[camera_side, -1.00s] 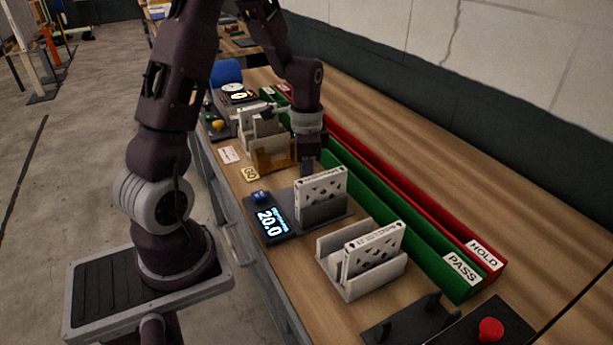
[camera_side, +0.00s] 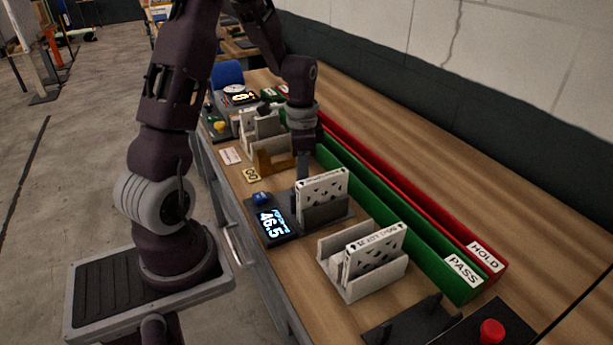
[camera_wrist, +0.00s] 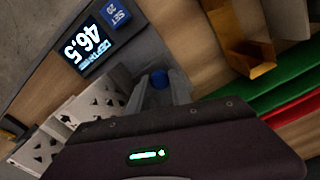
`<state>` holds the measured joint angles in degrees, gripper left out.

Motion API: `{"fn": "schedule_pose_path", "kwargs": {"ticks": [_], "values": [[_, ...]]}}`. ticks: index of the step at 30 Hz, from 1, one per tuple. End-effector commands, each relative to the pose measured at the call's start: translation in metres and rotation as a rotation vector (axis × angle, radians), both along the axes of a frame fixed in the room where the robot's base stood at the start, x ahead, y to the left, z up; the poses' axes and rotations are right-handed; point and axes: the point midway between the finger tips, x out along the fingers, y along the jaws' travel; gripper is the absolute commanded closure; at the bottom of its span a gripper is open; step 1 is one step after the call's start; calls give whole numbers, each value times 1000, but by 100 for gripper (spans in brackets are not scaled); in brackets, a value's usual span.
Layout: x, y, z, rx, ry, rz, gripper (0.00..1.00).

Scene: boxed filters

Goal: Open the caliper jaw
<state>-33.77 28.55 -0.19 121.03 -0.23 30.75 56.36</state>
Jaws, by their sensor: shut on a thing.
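The caliper is a dark gauge with a lit display (camera_side: 268,222) reading 46.5, which also shows in the wrist view (camera_wrist: 84,44). A white boxed filter (camera_side: 322,187) stands upright at the caliper, beside a grey block (camera_side: 325,211). My gripper (camera_side: 303,180) reaches down behind the box at the caliper's far side. The jaw itself is mostly hidden by my gripper and the box.
A blue SET 20 button (camera_side: 261,198) sits beside the display. A white rack (camera_side: 372,285) in front holds another boxed filter (camera_side: 375,252). Green PASS (camera_side: 445,280) and red HOLD (camera_side: 470,252) channels run along the right. An amber holder (camera_side: 275,163) stands behind my gripper.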

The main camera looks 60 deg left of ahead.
Motion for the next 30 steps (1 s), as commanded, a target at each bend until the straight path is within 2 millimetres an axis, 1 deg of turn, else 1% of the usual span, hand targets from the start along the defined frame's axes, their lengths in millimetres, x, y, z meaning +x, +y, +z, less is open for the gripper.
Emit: {"fn": "schedule_pose_path", "kwargs": {"ticks": [1, 6, 7, 9, 10, 17, 20, 27, 30], "values": [[1, 5, 1, 9, -6, 2, 100], [1, 6, 1, 12, -8, 3, 100], [1, 6, 1, 13, -9, 3, 70], [1, 6, 1, 12, -8, 3, 56], [1, 5, 1, 12, -7, 3, 53], [1, 4, 0, 9, -5, 2, 53], [1, 4, 6, 9, -6, 2, 53], [1, 5, 54, 12, -9, 2, 53], [1, 4, 67, 11, -8, 2, 53]]}}
